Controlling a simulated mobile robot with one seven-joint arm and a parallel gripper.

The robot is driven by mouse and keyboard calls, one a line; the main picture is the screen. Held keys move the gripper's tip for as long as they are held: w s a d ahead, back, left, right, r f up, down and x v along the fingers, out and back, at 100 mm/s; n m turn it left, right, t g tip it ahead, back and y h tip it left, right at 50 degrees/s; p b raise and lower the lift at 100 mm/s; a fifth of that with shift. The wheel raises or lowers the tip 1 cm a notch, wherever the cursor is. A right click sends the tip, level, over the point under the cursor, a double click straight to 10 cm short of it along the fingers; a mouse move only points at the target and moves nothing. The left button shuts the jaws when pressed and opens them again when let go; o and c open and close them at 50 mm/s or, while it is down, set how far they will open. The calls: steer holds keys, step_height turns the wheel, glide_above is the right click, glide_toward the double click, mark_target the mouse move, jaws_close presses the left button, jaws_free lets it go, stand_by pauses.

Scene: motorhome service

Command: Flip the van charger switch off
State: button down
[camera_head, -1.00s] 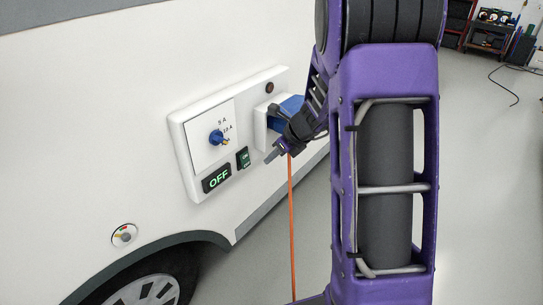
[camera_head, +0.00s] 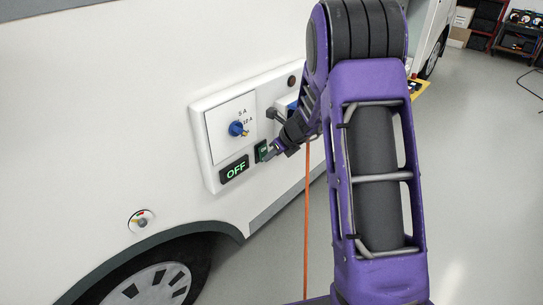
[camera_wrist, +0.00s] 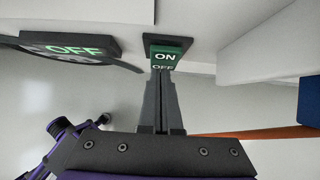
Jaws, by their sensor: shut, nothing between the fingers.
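The charger switch (camera_head: 262,151) is a small green rocker in a dark frame on the white charger panel (camera_head: 208,165) on the van's side. In the wrist view the rocker (camera_wrist: 165,56) shows ON and OFF lettering. The display (camera_head: 234,170) left of it reads OFF in green; it also shows in the wrist view (camera_wrist: 75,49). My gripper (camera_head: 268,154) is shut and empty. Its fingertips (camera_wrist: 164,73) are at the lower, OFF-lettered part of the rocker; I cannot tell whether they touch it. My wrist hides part of the panel's right side.
A blue dial (camera_head: 237,128) sits above the display. A blue plug (camera_wrist: 309,100) and an orange cable (camera_head: 307,220) are right of the switch. A small gauge (camera_head: 141,221) is lower left, above the wheel (camera_head: 150,288).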

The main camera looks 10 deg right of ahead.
steer(key=shift+w+a+f, duration=0.15)
steer(key=shift+w+f, duration=0.1)
steer(key=shift+r+p, duration=0.85)
steer(key=shift+p, duration=0.1)
